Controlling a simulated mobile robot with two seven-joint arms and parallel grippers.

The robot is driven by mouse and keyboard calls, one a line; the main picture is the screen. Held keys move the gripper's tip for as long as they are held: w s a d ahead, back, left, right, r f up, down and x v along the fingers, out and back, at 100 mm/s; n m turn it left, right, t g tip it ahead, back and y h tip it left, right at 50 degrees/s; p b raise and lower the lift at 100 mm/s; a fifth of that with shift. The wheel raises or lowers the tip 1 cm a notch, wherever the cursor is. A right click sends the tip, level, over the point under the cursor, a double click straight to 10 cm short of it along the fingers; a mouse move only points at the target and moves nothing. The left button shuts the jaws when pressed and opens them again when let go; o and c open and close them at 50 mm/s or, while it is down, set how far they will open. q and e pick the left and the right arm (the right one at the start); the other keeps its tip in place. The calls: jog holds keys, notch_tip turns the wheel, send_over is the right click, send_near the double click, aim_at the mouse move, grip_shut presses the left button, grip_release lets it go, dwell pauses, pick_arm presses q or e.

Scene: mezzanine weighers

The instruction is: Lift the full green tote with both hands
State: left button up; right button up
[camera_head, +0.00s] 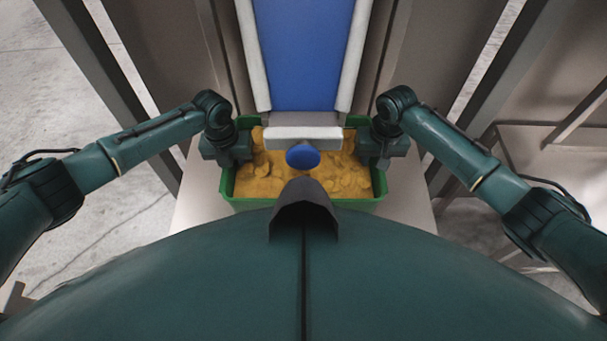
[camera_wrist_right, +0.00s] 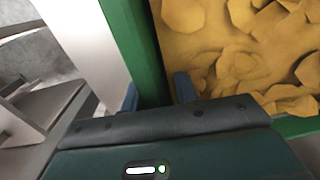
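The green tote (camera_head: 250,205) sits on a pale surface in the middle of the head view, filled with yellow-brown chip-like pieces (camera_head: 345,178). My left gripper (camera_head: 237,158) is at the tote's left side wall; its fingers are hidden beneath its body. My right gripper (camera_head: 376,160) is at the right side wall.
A blue conveyor belt (camera_head: 303,50) with pale side rails ends just above the tote's far part. A round blue part (camera_head: 302,156) hangs over the tote's middle. Metal posts (camera_head: 110,70) stand on both sides. The pale stand (camera_head: 195,205) shows around the tote.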

pick_arm(q)
jog(key=shift+f, duration=0.3)
pick_arm(e)
jog(key=shift+f, duration=0.35)
